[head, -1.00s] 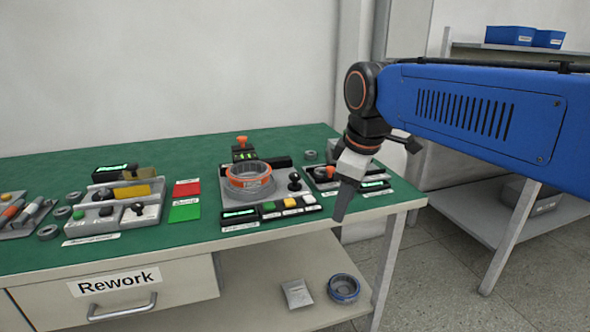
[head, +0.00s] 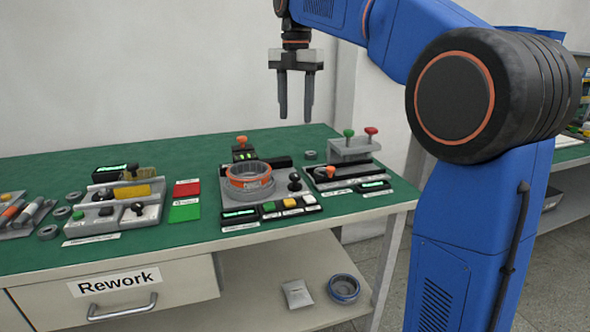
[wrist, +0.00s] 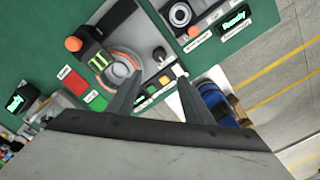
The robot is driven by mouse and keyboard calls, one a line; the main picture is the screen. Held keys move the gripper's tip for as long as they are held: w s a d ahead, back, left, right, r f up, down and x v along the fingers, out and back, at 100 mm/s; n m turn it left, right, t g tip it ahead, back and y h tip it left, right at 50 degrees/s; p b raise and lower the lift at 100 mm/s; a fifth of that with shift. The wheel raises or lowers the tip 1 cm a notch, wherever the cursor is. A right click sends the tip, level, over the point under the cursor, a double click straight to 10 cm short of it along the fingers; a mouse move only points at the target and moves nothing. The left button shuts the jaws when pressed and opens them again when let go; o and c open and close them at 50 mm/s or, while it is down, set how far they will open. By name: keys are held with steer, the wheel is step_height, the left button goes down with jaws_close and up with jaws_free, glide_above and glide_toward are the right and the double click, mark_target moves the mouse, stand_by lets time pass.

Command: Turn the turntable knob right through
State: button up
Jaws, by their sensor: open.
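A hub motor ring (head: 250,177), grey with an orange band, sits on a grey station near the table's middle. It also shows in the wrist view (wrist: 121,66). A black knob (head: 294,178), which looks like the turntable knob, stands at the ring's right on the same station. The wrist view shows it too (wrist: 160,53), just beyond the fingertips and between them in the picture. My gripper (head: 295,119) is open and empty, fingers pointing down, in the air above the station and touching nothing. Both fingers also show in the wrist view (wrist: 157,72).
A grey fixture (head: 349,150) with green and red knobs is to the right. Coloured buttons (head: 289,204) and a display line the station's front. Red (head: 187,188) and green pads lie left on bare table.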

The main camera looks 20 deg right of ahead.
mark_target(295, 174)
step_height(295, 174, down, 17)
steer(key=shift+w+f, duration=0.1)
steer(key=shift+f, duration=0.05)
stand_by(0.6)
steer(key=c, duration=1.1)
